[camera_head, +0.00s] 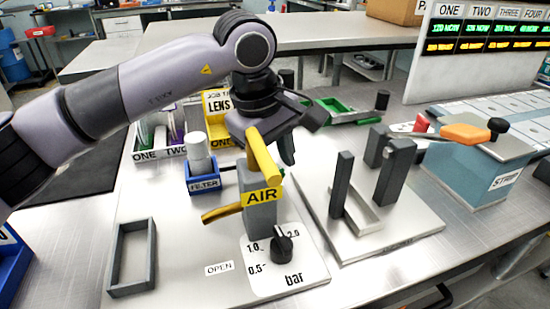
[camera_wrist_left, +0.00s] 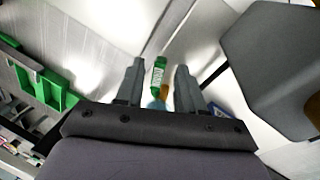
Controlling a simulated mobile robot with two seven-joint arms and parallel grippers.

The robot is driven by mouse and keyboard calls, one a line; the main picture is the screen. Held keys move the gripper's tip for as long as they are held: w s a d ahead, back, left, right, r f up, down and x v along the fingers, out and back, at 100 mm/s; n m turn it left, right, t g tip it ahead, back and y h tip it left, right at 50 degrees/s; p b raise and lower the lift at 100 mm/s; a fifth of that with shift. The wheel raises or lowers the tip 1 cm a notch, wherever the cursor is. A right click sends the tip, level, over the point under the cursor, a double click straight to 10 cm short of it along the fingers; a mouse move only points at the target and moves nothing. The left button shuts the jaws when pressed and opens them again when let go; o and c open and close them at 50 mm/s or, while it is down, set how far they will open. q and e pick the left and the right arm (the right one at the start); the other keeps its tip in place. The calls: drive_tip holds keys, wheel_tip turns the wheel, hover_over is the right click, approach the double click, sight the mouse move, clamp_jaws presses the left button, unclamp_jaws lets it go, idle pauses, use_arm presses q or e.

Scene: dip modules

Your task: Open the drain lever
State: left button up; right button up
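A curved yellow-brass lever (camera_head: 222,213) sticks out to the left from the low side of the grey AIR block (camera_head: 260,216); the word OPEN (camera_head: 219,268) is on the plate in front of it. I take this as the drain lever. A yellow bar handle (camera_head: 264,158) sits on top of the block. My left gripper (camera_head: 284,150) hangs behind the yellow bar, above and apart from the brass lever. In the left wrist view its two fingers (camera_wrist_left: 159,70) are spread. A green object (camera_wrist_left: 158,75) shows between them, apparently beyond the fingertips. My right gripper is not in view.
A black knob (camera_head: 282,246) stands on the bar scale. A blue FILTER holder (camera_head: 202,177) stands behind left, an empty grey frame (camera_head: 132,257) front left.

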use_arm(q)
clamp_jaws()
drive_tip(key=shift+d, duration=0.1)
drive_tip(key=n, duration=0.1)
drive_tip(key=w+n, duration=0.1)
drive_tip(key=n, duration=0.1)
drive_tip(key=shift+w+d+n+y+b, duration=0.1)
drive_tip(key=shift+d+n+y+b, duration=0.2)
drive_tip(key=shift+d+y+b, duration=0.1)
drive_tip(key=n, duration=0.1)
drive_tip(key=w+n, duration=0.1)
drive_tip(key=shift+d+n+t, duration=0.15)
drive_tip(key=shift+n+t, duration=0.25)
drive_tip(key=n, duration=0.1)
drive_tip(key=w+n+y, duration=0.1)
drive_tip(key=shift+d+n, duration=0.1)
drive_tip(key=shift+n, duration=0.2)
drive_tip(key=shift+w+n+y+p, duration=0.2)
drive_tip(key=shift+w+n+p, duration=0.1)
drive_tip(key=shift+n, duration=0.45)
drive_tip(key=shift+w+n+y+p, duration=0.2)
drive_tip(key=shift+w+n, duration=0.05)
drive_tip(key=shift+n, duration=0.5)
